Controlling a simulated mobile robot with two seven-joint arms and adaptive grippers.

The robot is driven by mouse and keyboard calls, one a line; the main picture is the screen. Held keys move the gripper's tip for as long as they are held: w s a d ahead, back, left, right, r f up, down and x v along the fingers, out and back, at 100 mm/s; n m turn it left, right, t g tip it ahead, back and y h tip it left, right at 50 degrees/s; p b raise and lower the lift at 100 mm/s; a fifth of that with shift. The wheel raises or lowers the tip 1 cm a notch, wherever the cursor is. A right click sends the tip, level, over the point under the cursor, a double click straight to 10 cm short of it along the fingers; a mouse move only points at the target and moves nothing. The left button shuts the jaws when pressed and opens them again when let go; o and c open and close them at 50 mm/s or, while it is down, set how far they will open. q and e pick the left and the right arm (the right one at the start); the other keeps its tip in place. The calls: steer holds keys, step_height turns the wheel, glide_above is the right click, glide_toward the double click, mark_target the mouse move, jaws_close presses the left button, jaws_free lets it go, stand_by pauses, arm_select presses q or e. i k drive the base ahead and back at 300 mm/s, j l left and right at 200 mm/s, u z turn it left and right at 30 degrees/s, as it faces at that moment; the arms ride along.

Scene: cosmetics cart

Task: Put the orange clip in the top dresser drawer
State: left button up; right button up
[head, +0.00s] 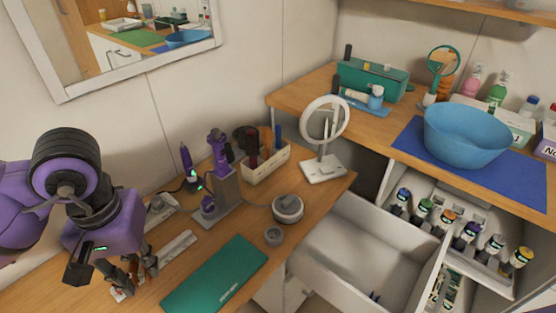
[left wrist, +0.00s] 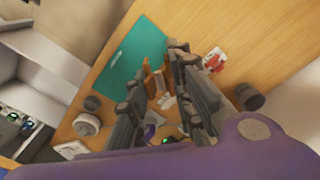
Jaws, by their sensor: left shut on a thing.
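My left gripper (head: 134,275) is low over the left part of the wooden tabletop. In the left wrist view its two dark fingers close around a small orange-tan piece, which looks like the orange clip (left wrist: 157,80). In the head view the clip is too small and too hidden by the fingers to make out. An open white drawer (head: 355,255) is pulled out at the right end of the tabletop. Its floor is mostly bare, with small dark items near its front. My right gripper is not in view.
Hair tools on a stand (head: 222,190), an organizer (head: 262,162) and a mirror (head: 324,130) stand behind. Another open drawer (head: 470,245) holds several bottles.

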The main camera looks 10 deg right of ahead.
mark_target(392, 265)
steer(key=l+z, duration=0.15)
steer(key=z, duration=0.95)
steer(key=i+l, duration=0.15)
steer(key=l, duration=0.2)
steer(key=i+l, duration=0.15)
steer(key=l, duration=0.2)
steer(key=i+l, duration=0.15)
steer(key=l, duration=0.2)
steer(key=i+l, duration=0.15)
steer(key=l, duration=0.15)
